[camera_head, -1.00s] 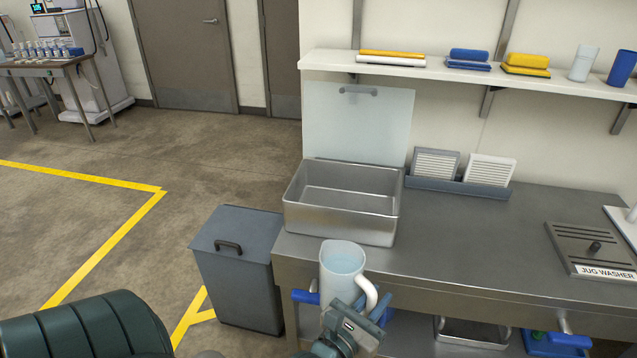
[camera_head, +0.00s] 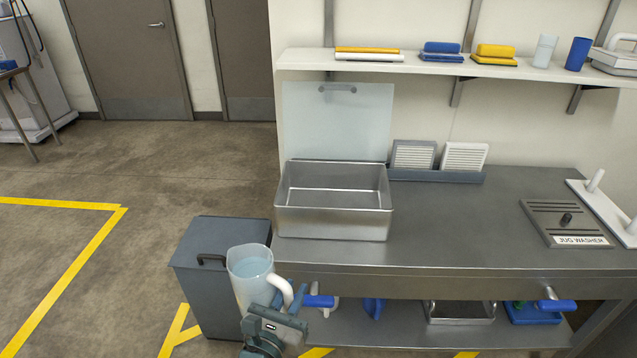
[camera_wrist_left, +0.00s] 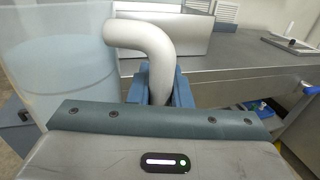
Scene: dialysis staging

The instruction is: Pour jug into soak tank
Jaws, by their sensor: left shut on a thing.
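The translucent white jug (camera_head: 250,276) holds pale blue liquid and stands nearly upright, leaning slightly to the left. My left gripper (camera_head: 284,304) is shut on its handle. In the left wrist view the jug (camera_wrist_left: 60,62) is at the left, with its curved handle (camera_wrist_left: 152,50) between my blue fingers. The soak tank appears to be the open steel basin (camera_head: 333,223) on the counter's left end. It looks empty. The jug is apart from it, in front and to the left, beyond the counter's left edge. My right gripper is out of view.
A grey lidded bin (camera_head: 210,270) stands on the floor behind the jug. A translucent panel (camera_head: 338,120) stands upright behind the basin. The steel counter (camera_head: 450,225) is clear between the basin and the jug washer (camera_head: 570,222). A shelf (camera_head: 400,67) runs above.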

